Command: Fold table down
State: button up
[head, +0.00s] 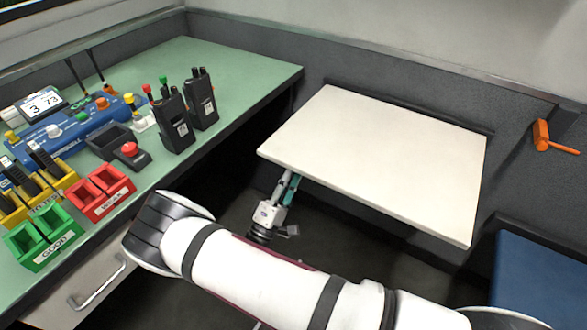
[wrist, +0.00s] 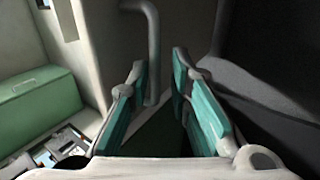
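The white table (head: 385,160) is a flat panel that stands out roughly level from the dark grey wall in the head view. My gripper (head: 288,185) is low at the table's near left edge, its fingers pointing up toward the underside and partly hidden by it. In the wrist view my gripper (wrist: 161,68) has its two teal-padded fingers apart, with nothing clearly held. A grey curved bar (wrist: 153,50) shows in the gap beyond the fingers; I cannot tell whether it touches them. The table's supports are hidden in the head view.
A green counter (head: 245,68) on the left carries radios (head: 202,98), red bins (head: 100,192) and green bins (head: 42,238). An orange handle (head: 542,135) is on the wall at right. A blue seat (head: 540,270) is at lower right. Dark floor lies under the table.

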jog(key=v, duration=0.9)
jog(key=shift+s+a+f, duration=0.2)
jog(key=shift+f, duration=0.05)
jog(key=shift+s, duration=0.1)
